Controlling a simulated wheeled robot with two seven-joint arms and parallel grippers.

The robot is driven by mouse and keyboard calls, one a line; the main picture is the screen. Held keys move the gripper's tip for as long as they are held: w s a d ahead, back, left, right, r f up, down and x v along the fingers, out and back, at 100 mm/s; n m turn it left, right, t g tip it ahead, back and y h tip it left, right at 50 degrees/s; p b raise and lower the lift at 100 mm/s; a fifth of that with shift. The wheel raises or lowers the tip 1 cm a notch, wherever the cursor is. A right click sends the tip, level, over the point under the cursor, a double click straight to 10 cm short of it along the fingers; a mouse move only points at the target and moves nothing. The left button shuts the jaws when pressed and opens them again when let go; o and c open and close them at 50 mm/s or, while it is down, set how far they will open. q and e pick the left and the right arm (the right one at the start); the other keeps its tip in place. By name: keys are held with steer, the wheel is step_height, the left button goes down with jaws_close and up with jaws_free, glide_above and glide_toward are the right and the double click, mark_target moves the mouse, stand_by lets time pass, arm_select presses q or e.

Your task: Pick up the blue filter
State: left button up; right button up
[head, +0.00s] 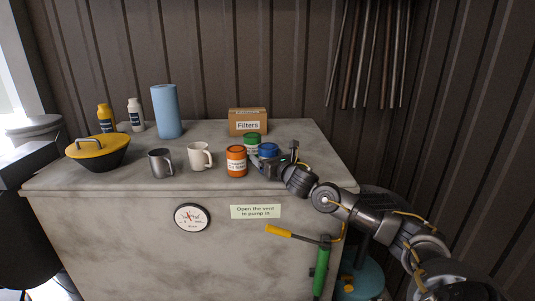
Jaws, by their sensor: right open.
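The blue filter (268,150) stands on the counter in the head view, right of the orange filter (236,161) and close to the green filter (252,141) behind it. My right gripper (269,164) is at the blue filter, with its fingers around or in front of its lower part. The gripper is open, and it hides much of the blue filter's body. I cannot tell whether the fingers touch it. My left gripper is not in view.
On the counter (110,180) stand a cardboard Filters box (248,122), a white mug (199,156), a grey mug (161,163), a blue roll (167,111), two bottles and a yellow-lidded pot (97,153).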

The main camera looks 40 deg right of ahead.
steer(key=shift+w, duration=0.35)
steer(key=shift+c, duration=0.2)
steer(key=c, duration=1.2)
steer(key=shift+d, duration=0.1)
steer(key=shift+c, duration=0.3)
steer(key=shift+r, duration=0.15)
